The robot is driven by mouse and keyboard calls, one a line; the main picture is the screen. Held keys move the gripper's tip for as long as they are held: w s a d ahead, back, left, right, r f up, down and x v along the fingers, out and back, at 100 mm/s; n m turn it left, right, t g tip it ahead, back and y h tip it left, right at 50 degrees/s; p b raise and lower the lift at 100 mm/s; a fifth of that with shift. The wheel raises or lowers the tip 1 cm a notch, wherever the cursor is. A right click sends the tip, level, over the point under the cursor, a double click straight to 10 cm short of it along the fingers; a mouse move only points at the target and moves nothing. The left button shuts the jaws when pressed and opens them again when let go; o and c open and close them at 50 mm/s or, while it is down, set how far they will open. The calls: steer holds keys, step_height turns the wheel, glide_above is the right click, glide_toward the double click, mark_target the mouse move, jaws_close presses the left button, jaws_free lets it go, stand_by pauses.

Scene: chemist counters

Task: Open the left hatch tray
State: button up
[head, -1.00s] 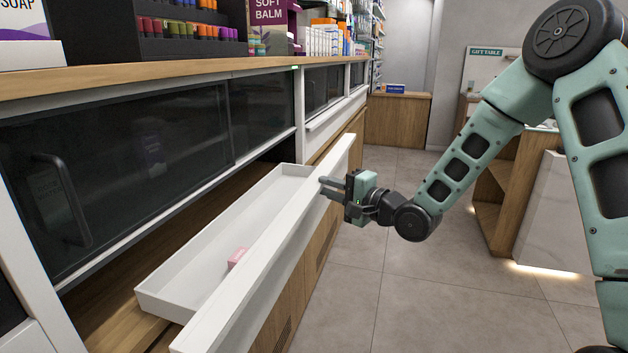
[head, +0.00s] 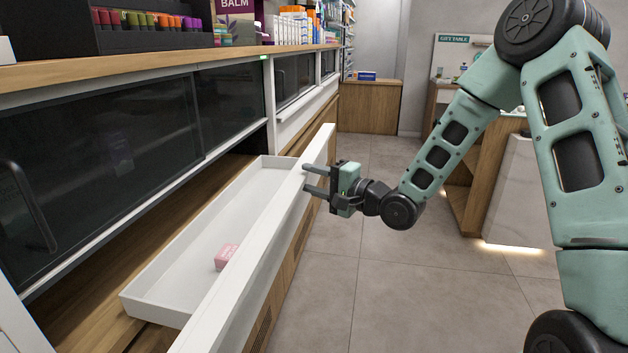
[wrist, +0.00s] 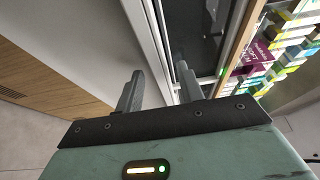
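The white hatch tray (head: 170,298) is pulled out from under the dark glass panels in the head view. Its long white front panel (head: 262,262) runs along the aisle side. A small pink box (head: 226,256) lies inside the tray. My gripper (head: 305,179) is at the far part of the front panel, on the aisle side.
The counter (head: 180,65) above carries bottles and boxes. Dark sliding panels (head: 100,150) stand behind the tray. A second white ledge (head: 305,105) lies farther along. The tiled floor (head: 390,270) to the right is clear, with a wood and white counter (head: 500,180) beyond.

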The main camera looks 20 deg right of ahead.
steer(key=p+v, duration=0.8)
steer(key=v, duration=0.9)
steer(key=shift+s+d+p, duration=0.15)
steer(key=shift+d+p, duration=0.05)
steer(key=shift+p, duration=0.15)
